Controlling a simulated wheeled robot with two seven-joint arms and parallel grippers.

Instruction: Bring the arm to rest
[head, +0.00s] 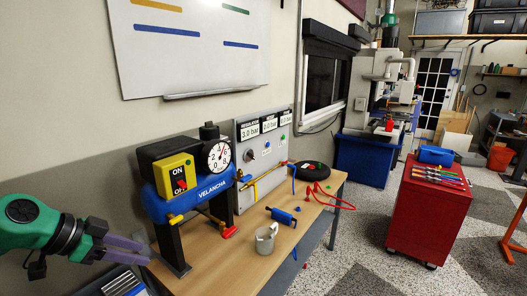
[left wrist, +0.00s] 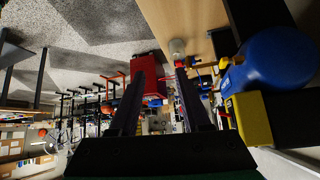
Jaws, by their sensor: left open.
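My left arm comes in from the left edge of the head view. Its gripper (head: 143,251) hangs in the air left of the bench's near end, with the two fingers apart and nothing between them. In the left wrist view, the gripper (left wrist: 163,65) also shows its two dark fingers parted and empty. The blue compressor (head: 205,187) stands close to the right of the gripper, apart from it in the head view. Its yellow ON/OFF switch box (head: 175,178) faces me. My right gripper is not in view.
The wooden bench (head: 205,262) carries a grey mug (head: 266,238), a blue air tool (head: 283,216), a red hose (head: 335,201) and a black round object (head: 313,171). A regulator panel (head: 262,150) stands behind. A red cart (head: 425,215) stands right, with open speckled floor between.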

